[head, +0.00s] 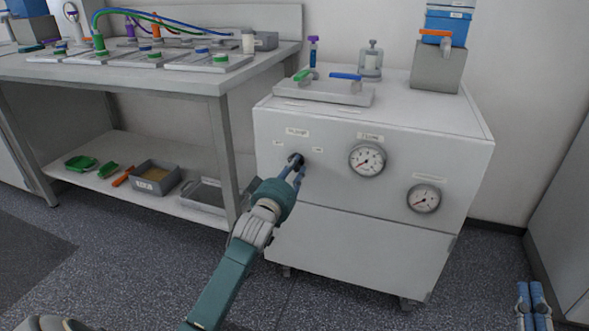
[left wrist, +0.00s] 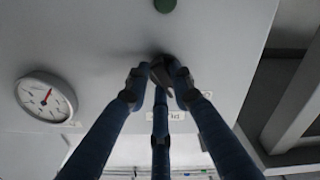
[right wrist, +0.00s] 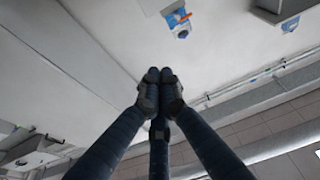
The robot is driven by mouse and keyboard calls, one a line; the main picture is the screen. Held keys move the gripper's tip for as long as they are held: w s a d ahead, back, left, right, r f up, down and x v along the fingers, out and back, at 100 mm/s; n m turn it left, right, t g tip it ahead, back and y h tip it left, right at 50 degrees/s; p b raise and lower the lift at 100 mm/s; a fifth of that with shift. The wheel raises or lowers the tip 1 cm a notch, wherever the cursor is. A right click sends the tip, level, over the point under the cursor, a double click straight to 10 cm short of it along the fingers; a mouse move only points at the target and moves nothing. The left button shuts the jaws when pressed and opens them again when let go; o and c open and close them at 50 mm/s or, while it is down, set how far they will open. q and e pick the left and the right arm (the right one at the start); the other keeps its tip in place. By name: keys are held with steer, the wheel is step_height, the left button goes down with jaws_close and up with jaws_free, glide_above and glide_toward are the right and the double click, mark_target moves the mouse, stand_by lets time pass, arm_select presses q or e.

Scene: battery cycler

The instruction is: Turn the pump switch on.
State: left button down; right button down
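The pump switch (head: 295,158) is a dark knob on the front of the white cabinet (head: 285,222), under a small label. Two smaller labels flank it. My left gripper (head: 297,170) is at the knob, its blue fingers around it. In the left wrist view the dark knob (left wrist: 173,76) sits between the fingertips, which look closed against it. The fingers partly hide it, so I cannot tell which way it points. My right gripper (head: 533,290) is away at the lower right. Its fingertips are together and empty in the right wrist view (right wrist: 160,78).
Two round gauges, one (head: 367,159) nearer and one (head: 424,198) lower right, sit right of the switch. A workbench (head: 190,82) with a lower shelf stands left of the cabinet. Floor in front is clear.

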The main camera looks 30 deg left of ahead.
arm_select(q)
steer(key=shift+r+m+p, duration=0.1)
steer(key=shift+m+p, duration=0.7)
steer(key=shift+p, duration=0.15)
arm_select(e)
steer(key=s+d+f+g+h+p, duration=0.1)
steer(key=s+d+f+g+h, duration=0.1)
steer(key=f+g, duration=0.5)
steer(key=s+d+f+g+h+p, duration=0.1)
steer(key=s+f+g, duration=0.1)
steer(key=f, duration=0.8)
arm_select(q)
steer(key=shift+a+f+m+p, duration=0.15)
steer(key=shift+m+p, duration=0.9)
steer(key=shift+m, duration=1.55)
steer(key=shift+a+f+m+p, duration=0.15)
steer(key=shift+m+p, duration=0.85)
steer(key=shift+m, duration=1.6)
arm_select(e)
steer(key=s+d+f+g+h, duration=0.1)
steer(key=s+d+f+g, duration=0.1)
steer(key=s+f+g, duration=0.2)
steer(key=s+d+f+g+h, duration=0.1)
steer(key=s+d+f+g, duration=0.2)
steer(key=s, duration=0.8)
steer(key=shift+s+d+f+m+g, duration=0.15)
steer(key=shift+d+f+m+g, duration=0.05)
steer(key=shift+f+m+g, duration=0.25)
